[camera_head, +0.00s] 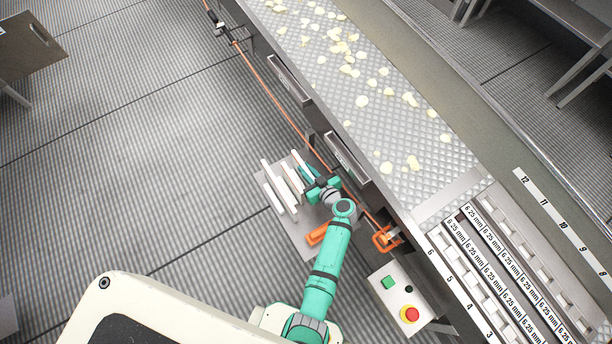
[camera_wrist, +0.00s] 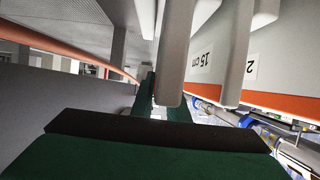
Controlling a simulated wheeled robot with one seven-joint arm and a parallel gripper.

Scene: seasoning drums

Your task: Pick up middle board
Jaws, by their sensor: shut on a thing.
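Several white boards stand side by side on a grey platform (camera_head: 300,232) beside the conveyor in the head view. One white board (camera_head: 274,198) is at the left of the group, apart from my gripper. My teal gripper (camera_head: 311,181) is at the right side of the group, shut on a board. The wrist view shows pale grey board ends (camera_wrist: 176,60) hanging close above the dark green gripper (camera_wrist: 160,112). The contact is partly hidden, and I cannot tell clearly which board is held.
An orange object (camera_head: 317,234) lies on the platform below the boards. The conveyor (camera_head: 395,135) with pale chips runs along the right. A control box (camera_head: 402,300) with green and red buttons stands at lower right.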

